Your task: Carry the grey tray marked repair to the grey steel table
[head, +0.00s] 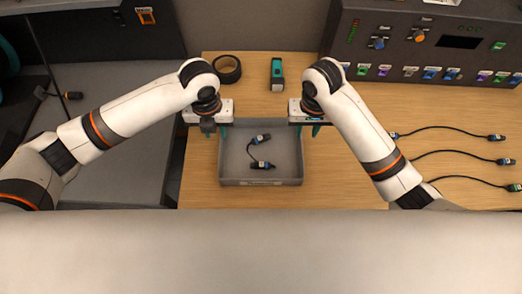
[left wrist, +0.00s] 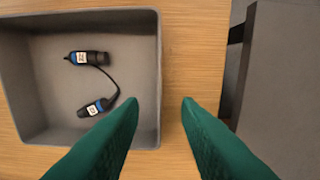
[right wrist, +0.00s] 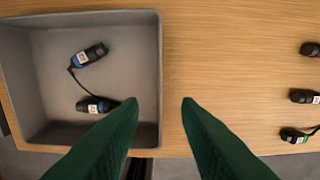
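The grey tray (head: 230,183) sits on the wooden table; no repair marking is readable. A short black cable (head: 261,165) with blue-banded plugs lies in it. My left gripper (head: 217,130) is at the tray's left wall, my right gripper (head: 305,130) at its right wall. In the left wrist view my gripper (left wrist: 159,102) is open, with the tray wall (left wrist: 150,60) between its fingertips in the picture. In the right wrist view the gripper (right wrist: 160,102) is likewise open over the opposite wall (right wrist: 152,60). Contact cannot be told. A grey surface (head: 110,180), seemingly the steel table, is at left.
A tape roll (head: 227,69) and a teal-and-black device (head: 277,73) stand behind the tray. A gap separates the wooden table (head: 200,185) from the grey surface.

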